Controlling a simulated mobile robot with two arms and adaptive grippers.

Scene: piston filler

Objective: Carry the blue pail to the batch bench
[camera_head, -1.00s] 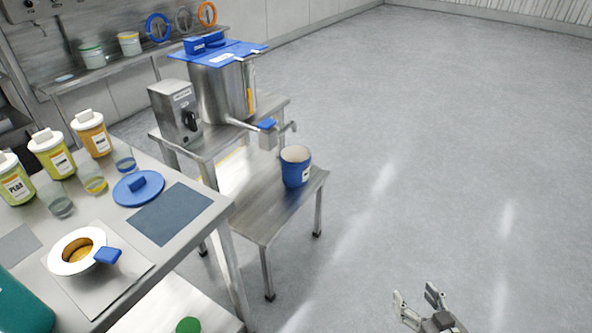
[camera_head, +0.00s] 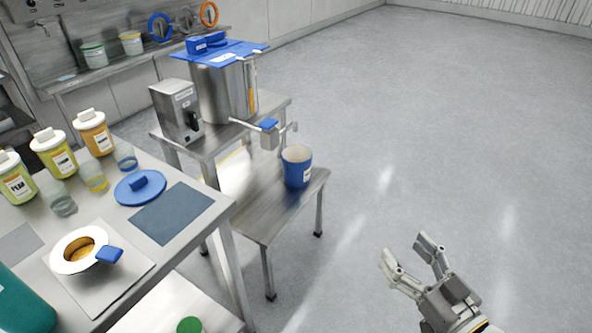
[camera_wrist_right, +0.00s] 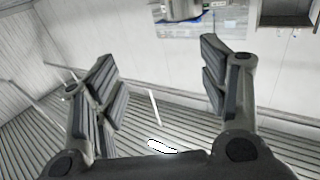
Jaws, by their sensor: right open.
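The blue pail (camera_head: 297,170) stands upright on a low steel stand (camera_head: 262,217) under the filler's spout. It has a white label and a pale inside. My right gripper (camera_head: 408,246) is open and empty over the bare floor, to the right of the pail and nearer to me, well apart from it. Its spread fingers (camera_wrist_right: 160,85) also show in the right wrist view, with nothing between them and no pail in sight. My left gripper is not in view. I cannot tell which table is the batch bench; a steel table (camera_head: 212,232) stands at the left.
The filler's steel hopper (camera_head: 222,95) with a blue lid stands behind the pail. The near table holds several labelled jars (camera_head: 53,152), glass beakers, a blue lid (camera_head: 139,187) and a blue mat (camera_head: 171,213). Open floor (camera_head: 450,130) lies to the right.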

